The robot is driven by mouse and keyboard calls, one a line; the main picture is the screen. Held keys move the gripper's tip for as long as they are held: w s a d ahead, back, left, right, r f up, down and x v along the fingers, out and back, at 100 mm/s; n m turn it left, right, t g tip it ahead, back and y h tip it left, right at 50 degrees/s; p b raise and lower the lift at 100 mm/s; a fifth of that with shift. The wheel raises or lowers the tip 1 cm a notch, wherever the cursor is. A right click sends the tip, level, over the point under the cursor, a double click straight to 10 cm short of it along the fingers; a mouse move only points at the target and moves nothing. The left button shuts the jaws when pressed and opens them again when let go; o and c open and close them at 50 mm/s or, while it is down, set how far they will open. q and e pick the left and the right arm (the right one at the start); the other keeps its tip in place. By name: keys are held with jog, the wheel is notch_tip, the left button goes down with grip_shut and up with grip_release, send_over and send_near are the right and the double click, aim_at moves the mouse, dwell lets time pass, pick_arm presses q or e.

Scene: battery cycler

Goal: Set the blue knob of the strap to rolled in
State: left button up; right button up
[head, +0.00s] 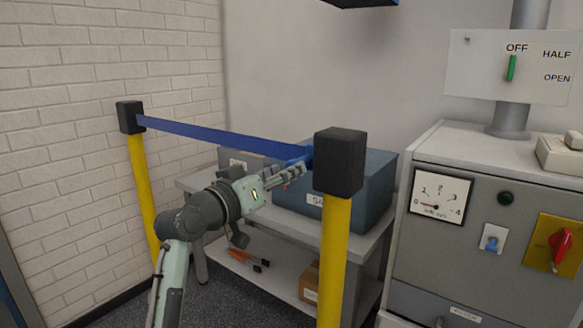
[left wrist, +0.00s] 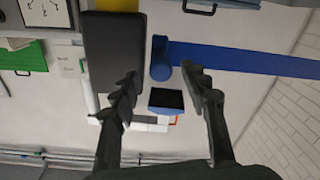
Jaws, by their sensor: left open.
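A blue strap (head: 220,137) spans between two black-headed yellow posts. Its blue knob (head: 308,154) is at the strap's right end, beside the near post's black head (head: 340,162). In the left wrist view the knob (left wrist: 161,58) is an upright blue cylinder where the strap (left wrist: 240,60) meets the black head (left wrist: 112,52). In the left wrist view the knob lies between the lines of the two spread fingertips (left wrist: 160,74); contact cannot be told. My right gripper is out of view.
Behind the strap, a table (head: 289,231) holds a blue bin (head: 372,183). A cardboard box (head: 309,280) sits on its lower shelf. A grey cabinet (head: 455,246) with a gauge and red switch stands right. The near yellow post (head: 333,255) stands close to my arm.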

pick_arm(q)
jog(key=shift+x, duration=1.75)
grip_shut()
